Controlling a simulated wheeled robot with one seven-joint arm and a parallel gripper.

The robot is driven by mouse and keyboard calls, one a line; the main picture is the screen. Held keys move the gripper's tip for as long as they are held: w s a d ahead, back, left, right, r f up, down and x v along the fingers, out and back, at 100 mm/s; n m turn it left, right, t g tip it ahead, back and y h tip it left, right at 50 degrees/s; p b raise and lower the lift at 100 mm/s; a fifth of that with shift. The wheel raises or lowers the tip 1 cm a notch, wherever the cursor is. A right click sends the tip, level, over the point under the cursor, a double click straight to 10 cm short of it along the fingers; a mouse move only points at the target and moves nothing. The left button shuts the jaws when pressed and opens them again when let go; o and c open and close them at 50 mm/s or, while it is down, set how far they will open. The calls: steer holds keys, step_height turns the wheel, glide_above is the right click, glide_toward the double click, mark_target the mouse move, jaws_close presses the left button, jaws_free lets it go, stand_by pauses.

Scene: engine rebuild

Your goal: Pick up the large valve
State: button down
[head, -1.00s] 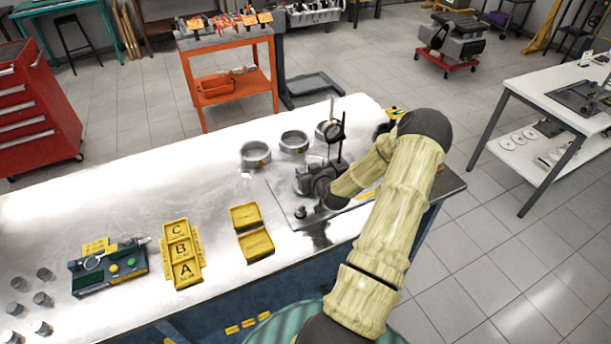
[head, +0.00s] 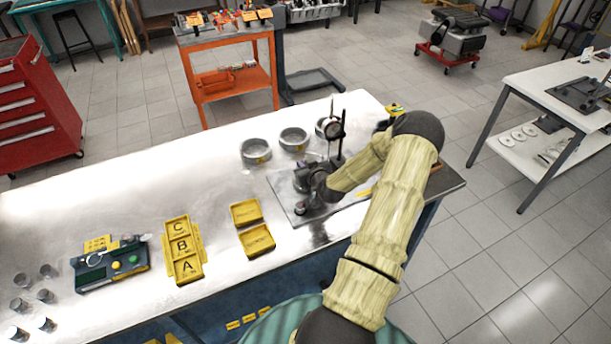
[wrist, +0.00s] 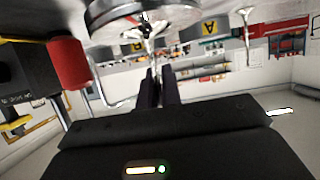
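My gripper (wrist: 160,88) shows in the wrist view as two dark fingers close together, with a narrow gap between them. A shiny, slim metal piece (wrist: 150,42) lies just beyond the fingertips; I cannot tell whether it is held. A round metal part (wrist: 128,9) is cut off by the top edge of that view. I cannot tell whether either belongs to the large valve. I cannot make out the large valve for certain.
A dial-gauge stand (head: 338,135) rises close behind my wrist on the plate (head: 286,203). Several metal rings (head: 256,150) stand left of it. Yellow trays (head: 257,241), an A-B-C holder (head: 183,247) and a dark green fixture (head: 110,265) lie farther left. The bench's back left is clear.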

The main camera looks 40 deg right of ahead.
steer(key=shift+r, duration=0.1)
step_height(320, 180, up, 18)
steer(key=b, duration=0.3)
stand_by(0.5)
steer(key=shift+w, duration=0.1)
stand_by(0.4)
